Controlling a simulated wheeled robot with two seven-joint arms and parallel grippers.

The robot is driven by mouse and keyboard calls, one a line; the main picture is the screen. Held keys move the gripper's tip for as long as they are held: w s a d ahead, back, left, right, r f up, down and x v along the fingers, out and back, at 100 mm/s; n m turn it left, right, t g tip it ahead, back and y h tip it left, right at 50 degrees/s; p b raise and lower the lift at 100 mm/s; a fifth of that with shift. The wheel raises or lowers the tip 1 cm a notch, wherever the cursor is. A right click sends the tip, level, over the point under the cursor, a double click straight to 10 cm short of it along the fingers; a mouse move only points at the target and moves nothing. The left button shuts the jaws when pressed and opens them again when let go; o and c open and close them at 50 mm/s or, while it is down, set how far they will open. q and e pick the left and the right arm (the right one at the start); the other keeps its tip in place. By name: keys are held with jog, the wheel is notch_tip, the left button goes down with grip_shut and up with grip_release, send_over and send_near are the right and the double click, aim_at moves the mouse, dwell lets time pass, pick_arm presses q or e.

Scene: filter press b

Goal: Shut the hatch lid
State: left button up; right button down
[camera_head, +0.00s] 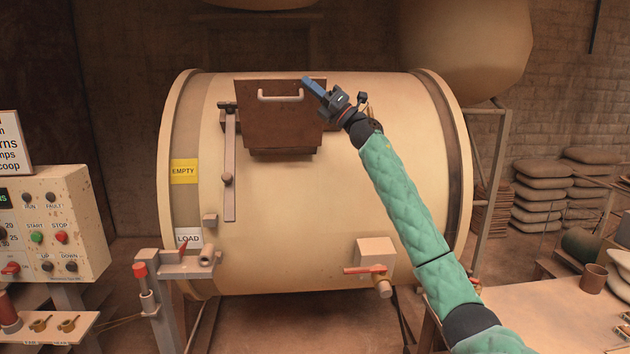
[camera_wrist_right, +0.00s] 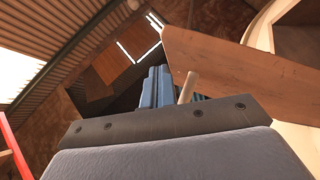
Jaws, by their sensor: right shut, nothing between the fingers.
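The hatch lid (camera_head: 265,125) is a brown panel with a pale bar handle (camera_head: 280,97), high on the front of the cream drum (camera_head: 320,210). It stands out from the drum's curve, with a dark shadowed strip under its lower edge. In the wrist view the lid (camera_wrist_right: 225,75) is a brown board at the upper right, with its handle (camera_wrist_right: 188,88) beside my fingers. My right gripper (camera_head: 314,88) is shut and empty at the lid's upper right corner. I cannot tell whether it touches the lid. My left gripper is out of view.
A long metal bar (camera_head: 229,165) hangs on the drum left of the lid. A red-handled valve (camera_head: 370,269) juts from the lower front. A control panel (camera_head: 48,225) stands at the left, and a table (camera_head: 560,315) at the lower right.

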aim_at(316, 81)
jog(key=shift+m+t+h, duration=0.4)
jog(key=shift+m+t, duration=0.1)
jog(key=shift+m, duration=0.2)
jog(key=w+r, duration=0.2)
jog(key=w, duration=0.1)
jog(key=shift+w+d+r, duration=0.1)
jog(key=shift+w+r, duration=0.1)
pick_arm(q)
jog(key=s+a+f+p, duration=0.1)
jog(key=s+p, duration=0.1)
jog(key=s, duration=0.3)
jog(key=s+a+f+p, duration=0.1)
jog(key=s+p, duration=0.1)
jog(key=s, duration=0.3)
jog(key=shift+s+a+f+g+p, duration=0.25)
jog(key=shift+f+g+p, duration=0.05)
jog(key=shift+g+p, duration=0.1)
pick_arm(e)
jog(key=w+r+m+t+h, duration=0.1)
jog(key=w+m+h, duration=0.3)
jog(key=w, duration=1.3)
jog(key=shift+r+m+t+h, duration=0.35)
jog(key=shift+r+m, duration=0.2)
jog(key=shift+m, duration=0.65)
jog(key=shift+w, duration=0.15)
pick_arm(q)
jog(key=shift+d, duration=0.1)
